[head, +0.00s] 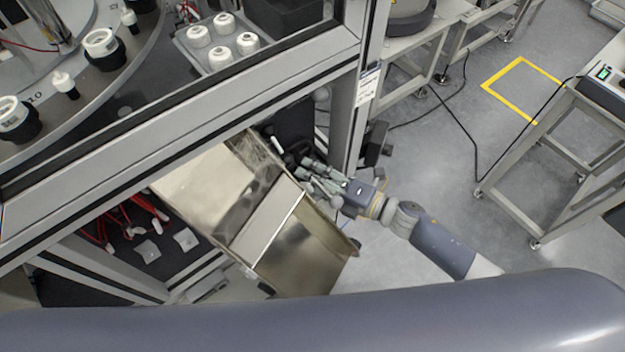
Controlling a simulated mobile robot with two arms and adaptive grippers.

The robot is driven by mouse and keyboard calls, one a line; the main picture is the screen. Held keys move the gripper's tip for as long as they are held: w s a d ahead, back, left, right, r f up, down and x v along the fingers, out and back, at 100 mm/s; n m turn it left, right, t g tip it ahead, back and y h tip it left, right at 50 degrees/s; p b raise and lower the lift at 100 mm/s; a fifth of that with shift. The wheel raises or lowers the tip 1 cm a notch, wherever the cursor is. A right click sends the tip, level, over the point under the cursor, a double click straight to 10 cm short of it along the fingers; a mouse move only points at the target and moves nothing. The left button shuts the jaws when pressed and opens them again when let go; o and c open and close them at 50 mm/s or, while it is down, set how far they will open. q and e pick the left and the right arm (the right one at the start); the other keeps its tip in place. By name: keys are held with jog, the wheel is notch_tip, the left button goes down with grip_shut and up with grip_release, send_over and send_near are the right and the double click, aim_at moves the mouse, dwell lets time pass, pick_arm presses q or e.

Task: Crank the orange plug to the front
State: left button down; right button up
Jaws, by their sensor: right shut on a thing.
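My right gripper (312,174) reaches in from the right, beside the upper right edge of the metal chute (300,250). It is shut on a small part at the dark mechanism (290,125) under the cell frame. The part looks like a crank handle, but the fingers hide most of it. A short white rod (278,145) shows just left of the fingertips. I cannot make out an orange plug. My left gripper is not in view.
The cell's frame post (345,120) stands close above my right gripper. A rotary table (120,85) with white and black caps is at upper left, with a tray of white caps (222,50) beside it. The floor (430,150) to the right is mostly free.

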jog(key=shift+m+y+b, duration=0.4)
jog(key=shift+m+b, duration=0.3)
jog(key=shift+m, duration=0.2)
jog(key=shift+t, duration=0.3)
jog(key=o, duration=0.8)
jog(key=shift+d, duration=0.1)
jog(key=v, duration=1.2)
jog(key=shift+o, duration=0.2)
